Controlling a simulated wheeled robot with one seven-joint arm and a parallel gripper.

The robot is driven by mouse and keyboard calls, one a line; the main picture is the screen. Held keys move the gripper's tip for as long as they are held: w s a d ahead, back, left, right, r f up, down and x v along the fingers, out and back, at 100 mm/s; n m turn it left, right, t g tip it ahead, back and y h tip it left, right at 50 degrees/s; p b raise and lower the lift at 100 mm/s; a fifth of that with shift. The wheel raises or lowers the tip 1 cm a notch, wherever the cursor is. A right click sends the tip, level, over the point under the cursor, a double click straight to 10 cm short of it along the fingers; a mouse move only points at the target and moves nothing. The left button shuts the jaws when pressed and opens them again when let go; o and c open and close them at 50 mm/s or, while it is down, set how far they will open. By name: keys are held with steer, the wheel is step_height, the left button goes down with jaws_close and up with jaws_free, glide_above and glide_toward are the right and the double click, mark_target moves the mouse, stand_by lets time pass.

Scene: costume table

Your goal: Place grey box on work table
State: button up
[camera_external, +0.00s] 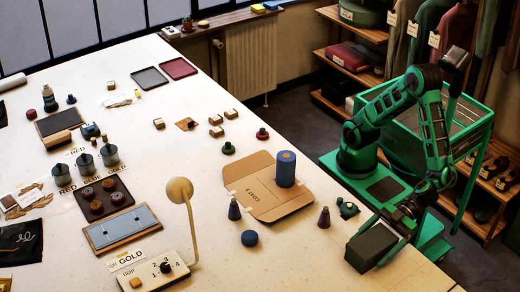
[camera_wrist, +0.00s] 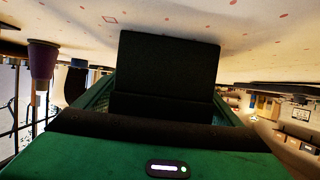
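A dark grey box (camera_external: 368,248) is at the right-hand edge of the white work table (camera_external: 310,262), level or nearly so. My gripper (camera_external: 388,232) reaches in from the right and its fingers lie along the box's sides. In the wrist view the dark box (camera_wrist: 168,62) fills the middle, between the green fingers of my gripper (camera_wrist: 165,108). The gripper is shut on the box. I cannot tell whether the box's underside touches the table or is slightly above it.
A purple cone (camera_external: 324,218) and a small green item (camera_external: 348,209) stand close to the box. The table's front middle is bare.

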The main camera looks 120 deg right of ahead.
mark_target(389, 231)
steer(key=shift+r, duration=0.1)
steer(key=shift+s+r, duration=0.1)
steer(key=shift+s, duration=0.25)
steer(key=v, duration=0.7)
steer(key=shift+s, duration=0.1)
